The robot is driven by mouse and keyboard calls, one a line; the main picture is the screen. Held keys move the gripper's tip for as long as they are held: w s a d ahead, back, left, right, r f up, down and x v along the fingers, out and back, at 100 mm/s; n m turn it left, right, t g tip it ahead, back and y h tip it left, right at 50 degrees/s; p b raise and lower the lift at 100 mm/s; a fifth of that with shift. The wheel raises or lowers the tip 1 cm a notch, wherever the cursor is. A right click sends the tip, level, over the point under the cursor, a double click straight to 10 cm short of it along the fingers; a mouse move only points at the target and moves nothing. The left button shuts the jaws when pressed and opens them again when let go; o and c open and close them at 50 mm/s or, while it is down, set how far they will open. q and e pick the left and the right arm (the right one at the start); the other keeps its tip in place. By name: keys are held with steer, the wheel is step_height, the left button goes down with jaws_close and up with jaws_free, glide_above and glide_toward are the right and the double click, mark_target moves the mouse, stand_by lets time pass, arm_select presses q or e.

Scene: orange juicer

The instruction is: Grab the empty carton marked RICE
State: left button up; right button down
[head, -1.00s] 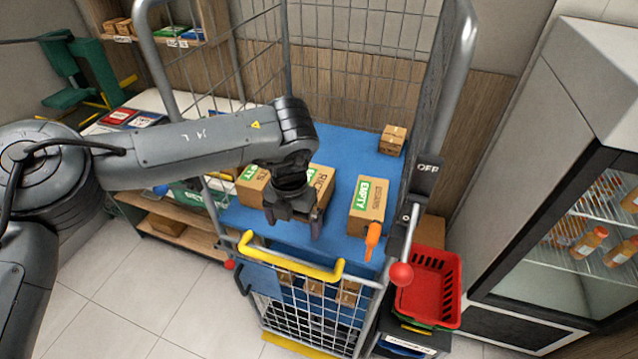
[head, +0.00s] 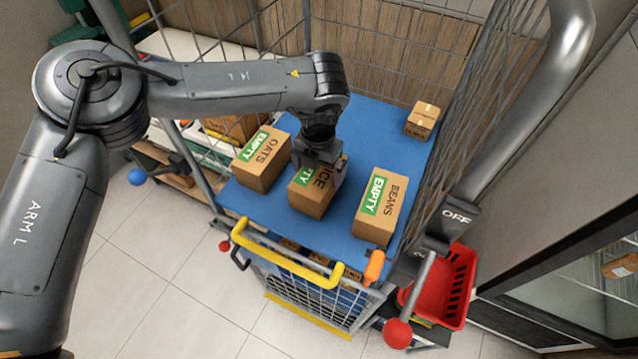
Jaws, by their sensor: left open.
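The carton (head: 312,199) stands on the blue cart deck (head: 372,134), between two other cartons. My right gripper is not in view.
An OATS carton (head: 263,160) stands close on the left and a BEANS carton (head: 381,206) on the right, both with green EMPTY labels. A small box (head: 422,119) sits at the back right. Wire mesh sides and a yellow handle (head: 285,256) bound the deck.

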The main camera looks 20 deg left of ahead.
arm_select(q)
steer(key=shift+f+p, duration=0.3)
steer(key=shift+f, duration=2.65)
steer(key=shift+c, duration=0.2)
steer(key=c, duration=0.6)
steer(key=shift+c, duration=0.2)
steer(key=shift+w+r, duration=0.1)
steer(key=shift+r, duration=0.1)
